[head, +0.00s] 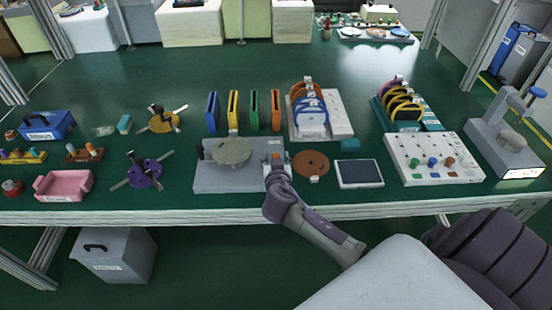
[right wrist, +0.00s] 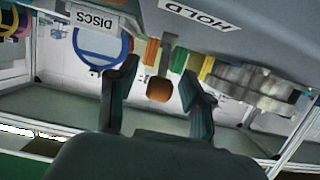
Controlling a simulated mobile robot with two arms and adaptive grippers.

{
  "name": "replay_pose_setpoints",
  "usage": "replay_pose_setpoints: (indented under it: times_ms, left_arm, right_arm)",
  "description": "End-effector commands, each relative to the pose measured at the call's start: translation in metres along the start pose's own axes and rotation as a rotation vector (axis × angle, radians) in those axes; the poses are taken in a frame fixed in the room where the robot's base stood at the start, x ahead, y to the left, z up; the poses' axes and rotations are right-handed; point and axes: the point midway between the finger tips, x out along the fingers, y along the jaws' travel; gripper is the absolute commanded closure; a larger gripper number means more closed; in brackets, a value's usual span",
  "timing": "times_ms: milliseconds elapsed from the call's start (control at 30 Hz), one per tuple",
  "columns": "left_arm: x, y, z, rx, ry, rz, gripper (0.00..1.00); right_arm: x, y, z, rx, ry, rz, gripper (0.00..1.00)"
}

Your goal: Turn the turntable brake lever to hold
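The turntable (head: 232,152) is a round grey disc on a grey base (head: 215,182) near the front edge of the green bench. My right gripper (head: 276,166) is at the right end of this base, reaching in from the front. In the right wrist view, my right gripper (right wrist: 158,98) has its two dark fingers apart. The brake lever (right wrist: 165,56), a short grey bar with a brown-orange knob (right wrist: 159,88), shows between the fingers, with gaps on both sides. A HOLD label (right wrist: 200,15) is above it in that view. The lever's exact angle is unclear. My left gripper is out of view.
A brown disc (head: 311,163) and a dark-screened tablet (head: 359,174) lie right of the base. Upright coloured plates (head: 254,110) stand behind it. A purple spider-like part (head: 145,173) and a pink tray (head: 64,185) are left. The rear bench is largely clear.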

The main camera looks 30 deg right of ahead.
Motion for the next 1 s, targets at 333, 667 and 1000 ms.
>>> replay_pose_setpoints:
  times_ms: [333,667,1000]
  left_arm:
    - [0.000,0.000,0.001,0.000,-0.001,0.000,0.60]
    - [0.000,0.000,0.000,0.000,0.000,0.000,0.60]
    - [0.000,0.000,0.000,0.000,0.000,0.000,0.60]
  right_arm:
    - [-0.015,-0.001,0.001,0.002,-0.001,-0.002,0.50]
    - [-0.084,0.000,0.001,0.003,-0.003,-0.002,0.50]
    - [-0.119,0.000,0.000,0.000,-0.001,0.000,0.50]
